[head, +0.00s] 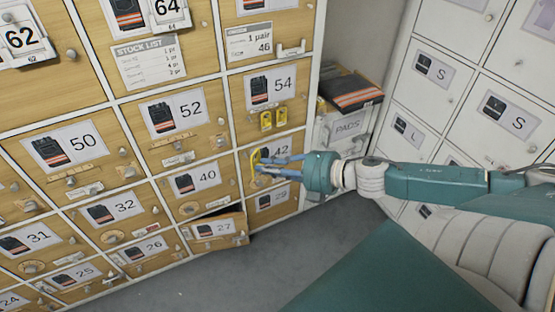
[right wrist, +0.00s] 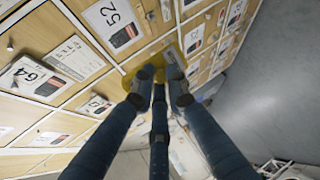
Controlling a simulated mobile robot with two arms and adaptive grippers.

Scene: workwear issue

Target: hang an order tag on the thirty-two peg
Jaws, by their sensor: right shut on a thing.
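My right gripper (head: 262,167) is shut on a yellow order tag (head: 254,161), in front of the door numbered 42 (head: 281,151). In the right wrist view the fingers (right wrist: 160,78) close on the yellow tag (right wrist: 177,47), mostly hidden behind them. I cannot tell whether the tag touches the door or a peg. Two more yellow tags (head: 266,121) hang below the number 54 label. The door numbered 32 (head: 119,208) is at lower left, well away from the gripper; its peg is too small to make out clearly. My left gripper is not in view.
The wooden locker wall has several numbered doors. The door numbered 27 (head: 218,229) stands ajar, jutting out below 40. White lockers (head: 430,75) stand at right. A bin marked PADS (head: 345,127) stands in the corner. Grey floor (head: 330,225) is clear in front.

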